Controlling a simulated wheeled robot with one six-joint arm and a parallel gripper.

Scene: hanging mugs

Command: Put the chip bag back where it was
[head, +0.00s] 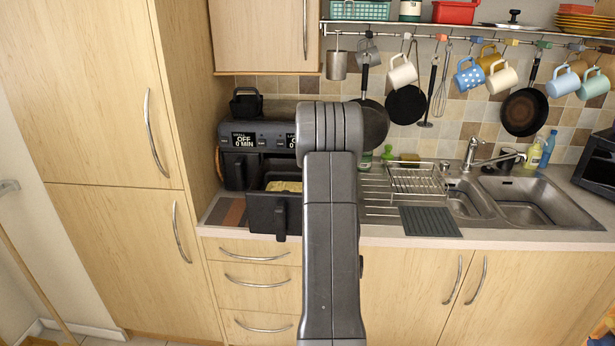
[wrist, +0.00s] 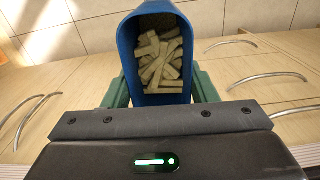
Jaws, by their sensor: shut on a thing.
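The chip bag (wrist: 128,48) is a blue, open-topped container with pale chips inside, in the upper middle of the wrist view. My gripper (wrist: 160,98) is shut on it, with a green finger on each side. The chip bag's mouth faces the wrist camera. In the head view my arm hides the gripper and the bag. The place where the bag stood before cannot be told from these frames.
A dark air fryer (head: 262,136) stands on the counter at left, its right drawer (head: 267,212) pulled out with pale chips in it. A dish rack (head: 416,181) and sink (head: 525,199) are at right. Mugs and pans hang from a rail (head: 465,33) above.

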